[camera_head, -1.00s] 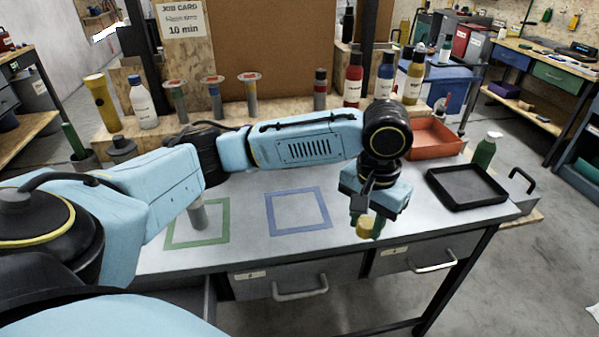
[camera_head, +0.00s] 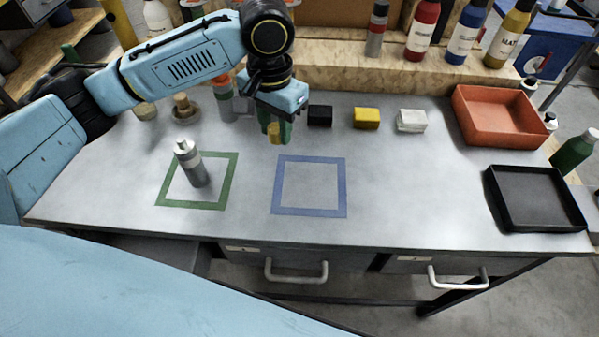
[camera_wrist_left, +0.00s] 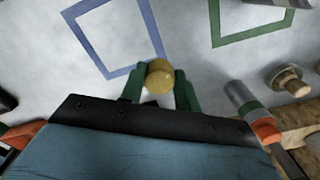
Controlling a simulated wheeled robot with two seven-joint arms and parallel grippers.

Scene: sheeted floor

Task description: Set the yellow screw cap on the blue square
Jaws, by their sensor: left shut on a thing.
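The yellow screw cap (camera_head: 274,134) is between the green fingers of my left gripper (camera_head: 279,130), which is shut on it. The cap also shows between the fingertips in the left wrist view (camera_wrist_left: 159,76). The gripper hangs above the table, just behind the blue square (camera_head: 345,187), an outlined frame on the grey tabletop. The inside of the blue square is empty. The blue outline shows in the left wrist view (camera_wrist_left: 150,28), ahead of the fingers. My right gripper is not in view.
A grey bottle (camera_head: 192,164) stands in the green square (camera_head: 229,180) at left. Black (camera_head: 320,116), yellow (camera_head: 366,118) and white (camera_head: 411,121) blocks lie behind. An orange tray (camera_head: 497,137) and black tray (camera_head: 538,226) sit at right. The front middle is clear.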

